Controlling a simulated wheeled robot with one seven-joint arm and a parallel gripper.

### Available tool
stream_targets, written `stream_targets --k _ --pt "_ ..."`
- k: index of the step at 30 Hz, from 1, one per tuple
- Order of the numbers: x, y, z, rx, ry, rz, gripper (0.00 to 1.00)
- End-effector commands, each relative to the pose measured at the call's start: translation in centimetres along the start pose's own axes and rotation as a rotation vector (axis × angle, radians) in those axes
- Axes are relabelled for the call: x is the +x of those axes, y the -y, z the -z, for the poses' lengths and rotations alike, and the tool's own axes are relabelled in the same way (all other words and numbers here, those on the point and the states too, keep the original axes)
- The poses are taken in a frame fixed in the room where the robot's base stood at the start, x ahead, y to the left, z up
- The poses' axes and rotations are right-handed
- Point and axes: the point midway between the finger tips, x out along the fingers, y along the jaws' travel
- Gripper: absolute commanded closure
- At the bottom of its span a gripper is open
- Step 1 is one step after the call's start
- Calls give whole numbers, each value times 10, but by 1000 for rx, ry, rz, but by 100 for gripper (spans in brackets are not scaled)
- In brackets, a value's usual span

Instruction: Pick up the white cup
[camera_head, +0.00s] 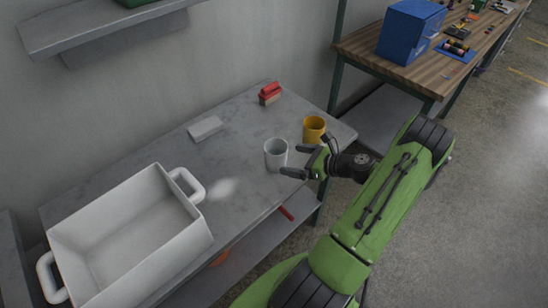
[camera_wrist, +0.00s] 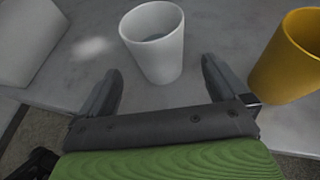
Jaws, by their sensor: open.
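The white cup (camera_head: 276,154) stands upright on the grey table near its front edge. In the wrist view the white cup (camera_wrist: 155,45) is just beyond the fingertips, roughly centred between the two fingers. My gripper (camera_head: 297,160) is open and empty, to the right of the cup in the head view, with its fingers pointing towards it. In the wrist view my gripper (camera_wrist: 160,82) shows both fingers spread on either side of the cup's lower part. No contact with the cup is visible.
A yellow cup (camera_head: 314,129) stands close behind my gripper and near my right finger in the wrist view (camera_wrist: 288,58). A large white bin (camera_head: 190,240) fills the table's left. A red-topped brush (camera_head: 270,94) and a pale block (camera_head: 205,128) lie farther back.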

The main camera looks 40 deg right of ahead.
Motion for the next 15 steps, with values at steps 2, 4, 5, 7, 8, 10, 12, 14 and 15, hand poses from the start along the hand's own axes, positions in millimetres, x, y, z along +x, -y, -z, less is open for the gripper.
stream_targets --k 2,4,5,7,8,10,12,14,15 --pt "16 -1 1 0 0 -3 0" --pt "24 0 1 0 0 -2 0" --pt "27 0 1 -1 -1 -2 0" --pt "36 -1 1 -2 -1 -2 0" --pt "42 -2 1 -3 0 -3 0" --pt "56 -2 2 -2 0 -4 0" --pt "69 -2 2 -2 -1 -3 0" --pt "76 -2 2 -2 -1 -2 0" --pt "78 -2 1 -2 -1 0 0"
